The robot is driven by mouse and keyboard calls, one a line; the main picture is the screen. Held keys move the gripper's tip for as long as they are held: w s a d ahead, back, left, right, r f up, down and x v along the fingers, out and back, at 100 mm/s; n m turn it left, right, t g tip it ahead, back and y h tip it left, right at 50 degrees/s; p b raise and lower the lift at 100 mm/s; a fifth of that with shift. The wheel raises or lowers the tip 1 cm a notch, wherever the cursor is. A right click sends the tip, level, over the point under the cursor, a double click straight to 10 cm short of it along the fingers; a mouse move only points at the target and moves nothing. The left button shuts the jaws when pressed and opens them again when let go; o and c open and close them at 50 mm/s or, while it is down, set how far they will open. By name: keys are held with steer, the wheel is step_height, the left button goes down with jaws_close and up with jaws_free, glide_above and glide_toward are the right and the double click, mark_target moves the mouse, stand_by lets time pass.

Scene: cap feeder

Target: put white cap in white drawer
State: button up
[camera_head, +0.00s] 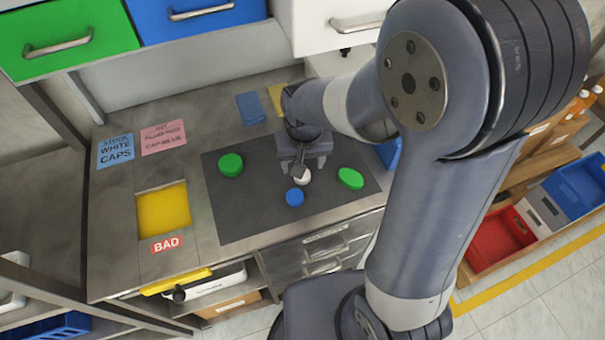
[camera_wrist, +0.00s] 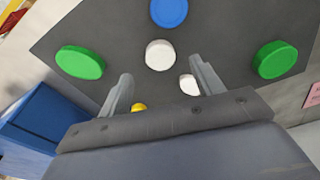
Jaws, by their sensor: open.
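A white cap (camera_head: 303,177) lies on the dark mat, just by my gripper's fingers in the head view. In the wrist view, one white cap (camera_wrist: 160,55) lies just beyond the fingertips and a second white cap (camera_wrist: 187,86) is partly hidden by the right finger. My gripper (camera_head: 297,168) is above the mat; in the wrist view its fingers (camera_wrist: 161,68) are apart with nothing gripped. The white drawer (camera_head: 312,24) is at the top of the head view, looks shut, and is partly hidden by my arm.
Green caps (camera_head: 231,165) (camera_head: 350,178) and a blue cap (camera_head: 295,197) lie on the mat (camera_head: 240,215). A yellow cap (camera_wrist: 139,107) shows between the fingers. Green (camera_head: 65,40) and blue (camera_head: 190,18) drawers are left of the white one. A yellow BAD area (camera_head: 163,208) is left of the mat.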

steer(key=shift+w+f, duration=0.15)
steer(key=shift+f, duration=1)
steer(key=shift+w+f, duration=0.1)
steer(key=shift+f, duration=1.05)
steer(key=c, duration=1.1)
steer(key=shift+c, duration=0.2)
steer(key=shift+r, duration=0.15)
